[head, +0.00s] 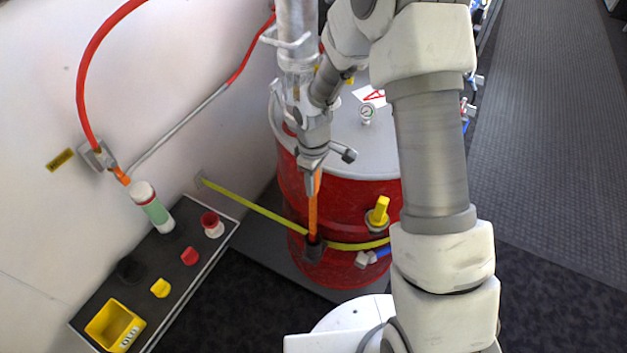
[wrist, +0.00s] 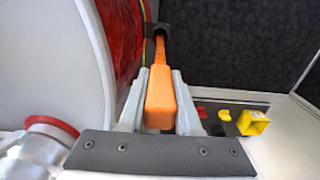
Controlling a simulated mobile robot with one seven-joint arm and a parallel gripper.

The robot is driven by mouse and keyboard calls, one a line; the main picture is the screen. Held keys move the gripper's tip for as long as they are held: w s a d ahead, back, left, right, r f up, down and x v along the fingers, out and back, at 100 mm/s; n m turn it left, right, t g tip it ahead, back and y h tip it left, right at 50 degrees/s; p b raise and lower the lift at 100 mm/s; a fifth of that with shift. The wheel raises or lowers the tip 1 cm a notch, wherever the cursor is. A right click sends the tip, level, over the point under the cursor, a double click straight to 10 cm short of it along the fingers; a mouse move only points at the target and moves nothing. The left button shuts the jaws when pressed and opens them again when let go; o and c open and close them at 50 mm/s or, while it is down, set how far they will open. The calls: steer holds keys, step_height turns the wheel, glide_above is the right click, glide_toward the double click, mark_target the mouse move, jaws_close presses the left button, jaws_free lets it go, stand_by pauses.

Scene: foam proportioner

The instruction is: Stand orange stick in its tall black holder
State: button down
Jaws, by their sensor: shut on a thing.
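The orange stick (head: 313,211) hangs roughly upright in front of the red drum in the head view. My gripper (head: 312,172) is shut on its upper part. In the wrist view the stick (wrist: 160,95) lies between the two fingers of my gripper (wrist: 159,88), its thick end nearest the camera. A black holder (head: 313,251) is at the drum's front side, and the stick's lower end is at its top. The holder also shows at the stick's far end in the wrist view (wrist: 158,20). I cannot tell how deep the stick is in it.
The red drum (head: 350,268) has a yellow strap (head: 255,208) around it, a yellow handle (head: 379,212) and a gauge (head: 367,112). A black shelf (head: 210,248) at left carries a green-white bottle (head: 152,208), a yellow bin (head: 114,325) and small red and yellow pieces.

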steer(key=shift+f+b, duration=1.85)
steer(key=shift+f, duration=0.75)
steer(key=c, duration=0.5)
jaws_free()
step_height(320, 180, up, 18)
steer(key=shift+f, duration=0.25)
